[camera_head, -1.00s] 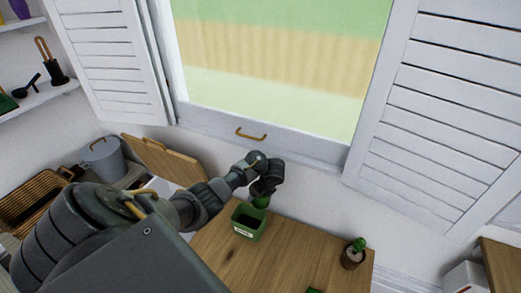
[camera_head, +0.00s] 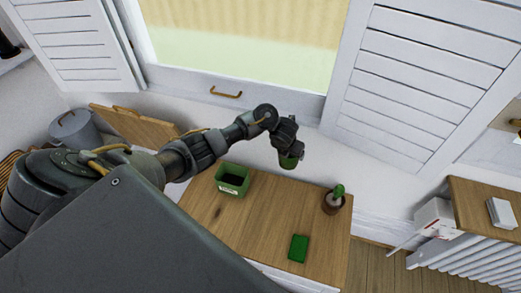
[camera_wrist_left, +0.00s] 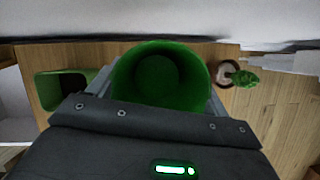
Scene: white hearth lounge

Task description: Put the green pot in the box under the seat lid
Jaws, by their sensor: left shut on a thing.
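My left gripper (camera_head: 288,143) is shut on a round green pot (camera_head: 290,160) and holds it above the back of the wooden bench top. In the left wrist view the pot (camera_wrist_left: 158,78) shows its open mouth and inside between the fingers (camera_wrist_left: 160,98); it looks empty. The seat lid (camera_head: 140,122), a wooden panel with a handle, stands raised at the left by the wall. The box under it is hidden behind my left arm. My right gripper is not in view.
A square green bin (camera_head: 232,179) stands on the bench top (camera_head: 262,215), left of the held pot. A potted cactus (camera_head: 334,199) and a flat green block (camera_head: 298,248) are also there. A grey lidded pail (camera_head: 75,130) is at the left, shutters and a window behind.

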